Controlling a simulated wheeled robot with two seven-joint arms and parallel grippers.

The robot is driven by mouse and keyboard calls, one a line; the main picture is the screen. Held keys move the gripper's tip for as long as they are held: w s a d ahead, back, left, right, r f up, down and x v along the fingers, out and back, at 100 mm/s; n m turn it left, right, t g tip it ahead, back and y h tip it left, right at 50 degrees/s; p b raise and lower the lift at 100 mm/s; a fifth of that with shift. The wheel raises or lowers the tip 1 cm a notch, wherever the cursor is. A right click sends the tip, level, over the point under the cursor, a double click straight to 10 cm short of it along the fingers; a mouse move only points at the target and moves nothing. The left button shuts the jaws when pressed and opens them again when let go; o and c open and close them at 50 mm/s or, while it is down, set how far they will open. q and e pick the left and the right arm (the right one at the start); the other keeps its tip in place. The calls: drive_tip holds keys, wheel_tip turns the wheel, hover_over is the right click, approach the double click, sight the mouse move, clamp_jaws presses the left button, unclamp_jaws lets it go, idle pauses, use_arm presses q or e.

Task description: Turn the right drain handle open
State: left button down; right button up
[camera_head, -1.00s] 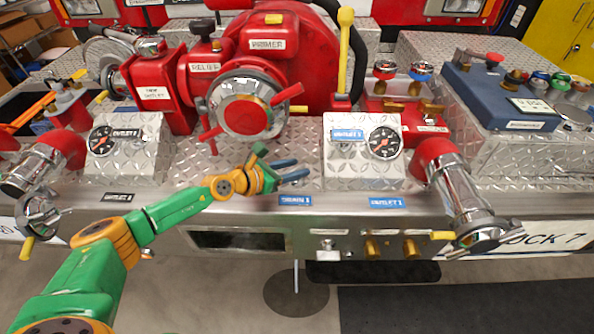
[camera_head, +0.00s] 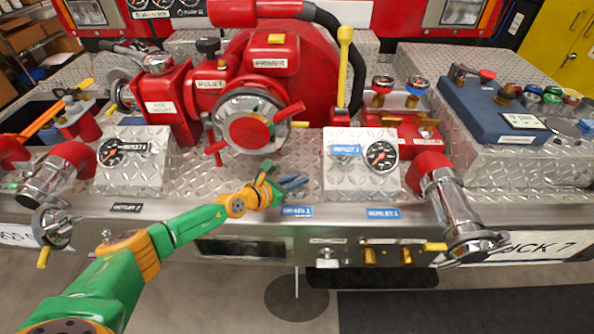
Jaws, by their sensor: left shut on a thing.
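My left gripper (camera_head: 294,183) reaches in from the left over the diamond-plate deck, just above the blue drain label (camera_head: 297,211). Its blue-grey fingers are close together, shut on what seems to be the right drain handle. The handle itself is hidden or too small to make out, so its angle cannot be told. My right gripper is not in view.
The right gauge box (camera_head: 361,172) stands just right of the gripper. The red pump (camera_head: 285,85) with its chrome intake cap (camera_head: 250,122) stands behind. A chrome outlet (camera_head: 455,210) is at the right. Bare deck (camera_head: 205,180) lies left of the gripper.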

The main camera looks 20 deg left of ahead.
use_arm(q)
drive_tip(key=n+y+p, duration=0.1)
drive_tip(key=p, duration=0.2)
drive_tip(key=r+n+t+y+p, duration=0.1)
drive_tip(key=n+y+p, duration=0.1)
drive_tip(key=p, duration=0.1)
drive_tip(key=shift+d+y+p, duration=0.1)
drive_tip(key=shift+y+p, duration=0.2)
drive_tip(key=shift+p, duration=0.1)
drive_tip(key=shift+f+n+y, duration=0.15)
drive_tip(key=shift+n+y, duration=0.35)
drive_tip(key=shift+n, duration=0.1)
drive_tip(key=shift+w+f+n+y+p, duration=0.1)
drive_tip(key=shift+f+n+y+p, duration=0.15)
drive_tip(key=shift+n+y, duration=0.55)
drive_tip(key=shift+n+y+b, duration=0.55)
drive_tip(key=shift+n+y, duration=0.75)
drive_tip(key=shift+y, duration=0.5)
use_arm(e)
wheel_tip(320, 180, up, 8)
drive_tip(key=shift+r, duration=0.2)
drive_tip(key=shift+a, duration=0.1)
